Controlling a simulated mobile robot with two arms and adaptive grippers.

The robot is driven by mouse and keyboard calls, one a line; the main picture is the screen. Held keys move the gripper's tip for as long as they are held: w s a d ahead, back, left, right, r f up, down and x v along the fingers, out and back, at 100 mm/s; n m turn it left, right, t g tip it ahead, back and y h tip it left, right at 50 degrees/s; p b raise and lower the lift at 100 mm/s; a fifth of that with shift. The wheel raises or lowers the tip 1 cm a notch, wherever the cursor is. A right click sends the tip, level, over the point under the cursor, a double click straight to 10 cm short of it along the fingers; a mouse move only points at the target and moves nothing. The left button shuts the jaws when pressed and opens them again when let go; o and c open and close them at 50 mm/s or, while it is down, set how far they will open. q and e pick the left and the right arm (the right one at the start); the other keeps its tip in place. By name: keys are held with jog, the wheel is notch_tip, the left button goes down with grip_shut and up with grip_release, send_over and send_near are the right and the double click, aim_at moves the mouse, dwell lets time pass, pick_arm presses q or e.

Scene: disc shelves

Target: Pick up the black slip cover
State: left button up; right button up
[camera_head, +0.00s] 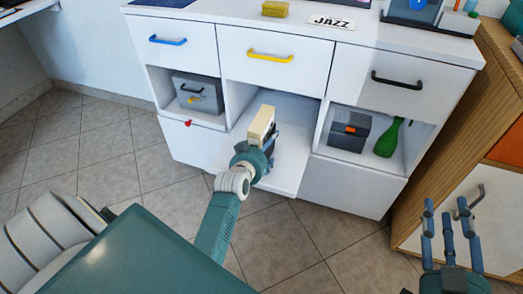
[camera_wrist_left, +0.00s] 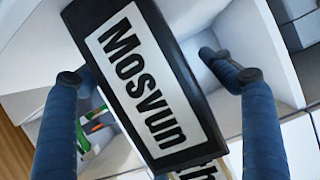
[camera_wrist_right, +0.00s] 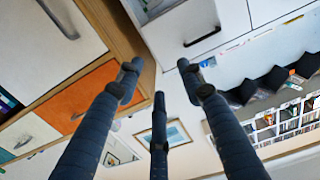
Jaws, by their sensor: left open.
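The black slip cover (camera_wrist_left: 145,80) shows in the left wrist view, with a white label reading "Mosvun". It lies tilted between the two fingers of my left gripper (camera_wrist_left: 160,79), which are open with a visible gap on the right side. In the head view my left gripper (camera_head: 266,150) reaches into the middle open compartment of the white cabinet; its fingers are mostly hidden there. A cream block (camera_head: 262,122) shows at its end, and I cannot tell whether it is part of the cover. My right gripper (camera_head: 449,225) is open and empty, raised at the lower right.
The white cabinet (camera_head: 362,185) has a grey safe-like box (camera_head: 197,93) in the left compartment, and a dark box (camera_head: 349,129) and green bottle (camera_head: 390,138) in the right one. A wooden cabinet (camera_head: 495,120) stands close to my right gripper. Tiled floor (camera_head: 290,250) lies clear in front.

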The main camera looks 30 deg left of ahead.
pick_arm(q)
jog(key=c, duration=1.3)
jog(key=shift+r, duration=0.15)
